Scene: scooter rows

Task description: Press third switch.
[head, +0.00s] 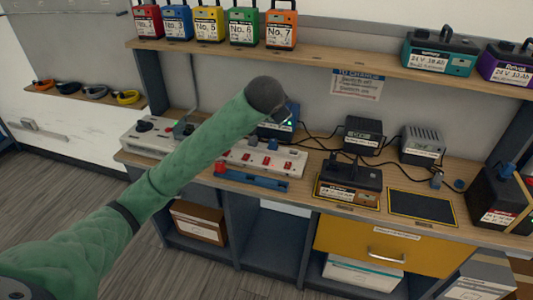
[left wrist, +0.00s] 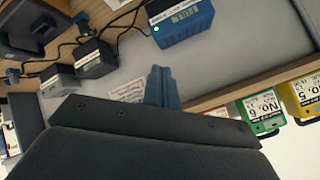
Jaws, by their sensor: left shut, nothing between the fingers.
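A white switch strip (head: 297,158) with several red switches lies on the bench in the head view. My green-sleeved left arm crosses in front of its left part, so I cannot see the whole row or tell which switch is third. My left gripper (left wrist: 160,82) shows in the left wrist view with its fingers shut and empty. In the head view the end of my arm hides it. It is above the bench, near a blue charger (left wrist: 183,22) with a green light, apart from it. The charger shows partly behind my wrist in the head view (head: 279,130). My right gripper is not in view.
Black (head: 363,136) and grey (head: 422,145) chargers with cables stand to the right. A battery (head: 348,181) sits in front of them, beside an empty dark mat (head: 421,206). A blue rail (head: 255,180) lies before the strip. Numbered batteries (head: 281,25) line the shelf above.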

